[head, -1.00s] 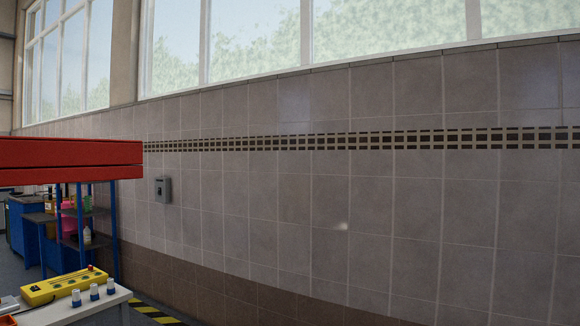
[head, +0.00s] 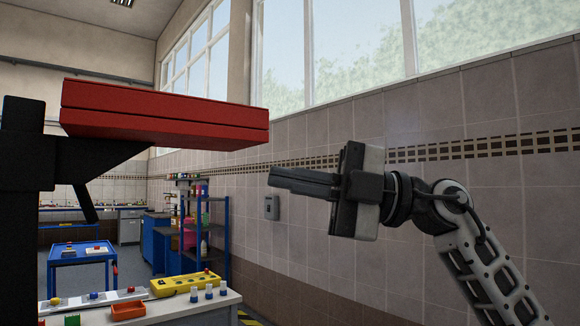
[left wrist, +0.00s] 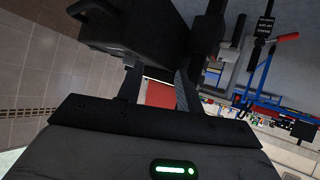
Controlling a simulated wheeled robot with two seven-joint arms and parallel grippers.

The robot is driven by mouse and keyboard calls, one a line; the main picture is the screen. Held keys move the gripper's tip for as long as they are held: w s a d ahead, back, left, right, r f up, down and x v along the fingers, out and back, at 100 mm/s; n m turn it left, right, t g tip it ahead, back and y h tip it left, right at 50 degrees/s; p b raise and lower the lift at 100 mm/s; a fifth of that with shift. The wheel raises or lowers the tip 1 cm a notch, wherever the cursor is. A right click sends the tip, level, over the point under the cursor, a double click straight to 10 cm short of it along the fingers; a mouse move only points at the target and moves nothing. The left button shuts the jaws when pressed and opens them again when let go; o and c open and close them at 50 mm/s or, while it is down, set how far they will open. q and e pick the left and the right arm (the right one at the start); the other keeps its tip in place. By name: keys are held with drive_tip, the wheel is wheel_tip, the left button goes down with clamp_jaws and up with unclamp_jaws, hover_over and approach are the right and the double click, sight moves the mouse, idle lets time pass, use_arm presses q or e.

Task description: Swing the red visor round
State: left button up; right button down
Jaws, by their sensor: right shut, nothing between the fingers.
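The red visor (head: 165,115) is a thick red slab at the upper left of the head view, lying roughly level. A black bracket (head: 95,160) under its left part joins it to a dark upright post (head: 20,215). My right gripper (head: 272,178) is right of the visor's right end and a little lower, apart from it. Its fingers are together, point left and hold nothing. My left gripper (left wrist: 157,80) shows only in the left wrist view, with its fingers apart. A red surface shows between and beyond them; I cannot tell whether it is the visor.
A pale bench (head: 175,308) below holds a yellow control box (head: 185,284) and several small blue-and-white knobs. A blue shelf rack (head: 205,235) and a blue trolley (head: 82,255) stand behind. The tiled wall (head: 330,245) runs along the right. A dark box (left wrist: 135,35) shows in the left wrist view.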

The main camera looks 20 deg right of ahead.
drive_tip(key=s+d+r+m+t+h+b, duration=0.3)
drive_tip(key=s+d+r+t+h, duration=0.3)
drive_tip(key=s+d+r, duration=0.2)
use_arm(q)
drive_tip(key=shift+w+d+r+p, duration=0.1)
drive_tip(key=shift+w+r+p, duration=0.05)
drive_tip(key=shift+p, duration=1.45)
use_arm(e)
drive_tip(key=w+a, duration=0.7)
drive_tip(key=w, duration=0.4)
drive_tip(key=shift+a+r, duration=0.2)
drive_tip(key=shift+d, duration=0.1)
